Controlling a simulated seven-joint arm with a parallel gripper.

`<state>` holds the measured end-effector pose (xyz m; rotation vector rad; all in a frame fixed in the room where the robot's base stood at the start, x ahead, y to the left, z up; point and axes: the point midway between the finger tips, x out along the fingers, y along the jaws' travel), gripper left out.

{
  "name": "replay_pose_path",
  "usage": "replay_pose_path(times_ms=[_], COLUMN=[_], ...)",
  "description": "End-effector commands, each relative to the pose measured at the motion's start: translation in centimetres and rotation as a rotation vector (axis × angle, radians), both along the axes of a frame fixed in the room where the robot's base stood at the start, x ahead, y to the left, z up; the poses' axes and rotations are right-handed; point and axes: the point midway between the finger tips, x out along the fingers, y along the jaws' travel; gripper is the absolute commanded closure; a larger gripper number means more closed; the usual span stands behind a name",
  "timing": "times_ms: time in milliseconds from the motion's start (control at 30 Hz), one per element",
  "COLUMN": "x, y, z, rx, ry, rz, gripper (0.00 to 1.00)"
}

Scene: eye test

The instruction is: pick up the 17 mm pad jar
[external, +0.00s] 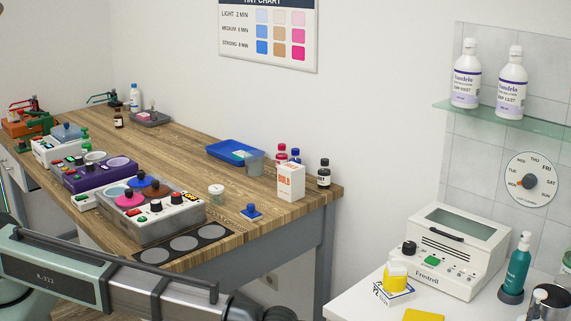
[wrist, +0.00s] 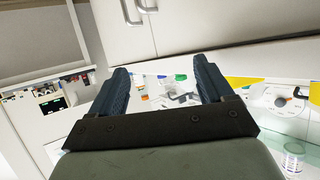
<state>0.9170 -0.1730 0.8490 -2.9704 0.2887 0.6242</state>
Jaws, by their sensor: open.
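No label reading 17 mm is legible, so I cannot tell for sure which thing is the pad jar. In the external view a small clear jar with a pale lid (external: 216,194) stands on the wooden bench, right of the grey control box. The external view shows my arm at lower left but not the gripper.
On the wooden bench (external: 160,126) are the grey control box (external: 165,221), a blue tray (external: 228,150), a white-orange box (external: 291,182), a dark bottle (external: 324,174) and a blue knobbed piece (external: 251,211). A white device (external: 455,262) and yellow-capped container (external: 396,277) stand at right.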

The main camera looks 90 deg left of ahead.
Motion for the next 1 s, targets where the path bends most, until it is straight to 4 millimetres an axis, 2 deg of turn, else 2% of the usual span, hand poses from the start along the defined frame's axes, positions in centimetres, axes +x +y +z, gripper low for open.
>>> replay_pose_path(times_ms=[33,200,367,400,467,567,600,667,700,767,800,867,1000], x=[1.2,3.8,5.3,5.5,5.8,6.0,5.9,5.7,5.4,4.9,4.5,3.6,0.8], y=[-0.4,-0.7,1.2,2.2,4.0,8.9,11.6,15.5,18.0,21.7,24.2,27.8,35.7], z=[2.8,11.6,20.1,22.2,25.1,29.4,30.6,31.5,31.5,31.3,30.9,30.2,28.0], rx=[-0.009,-0.03,-0.043,-0.046,-0.05,-0.055,-0.058,-0.068,-0.076,-0.09,-0.1,-0.119,-0.173], ry=[-0.049,-0.2,-0.326,-0.353,-0.385,-0.407,-0.398,-0.369,-0.34,-0.291,-0.253,-0.193,-0.043], rz=[-0.002,0.002,0.029,0.042,0.066,0.133,0.172,0.232,0.274,0.337,0.379,0.442,0.59], gripper=[0.2,0.2,0.2,0.2,0.2,0.2,0.2,0.2,0.2,0.2,0.2,0.2,0.2])
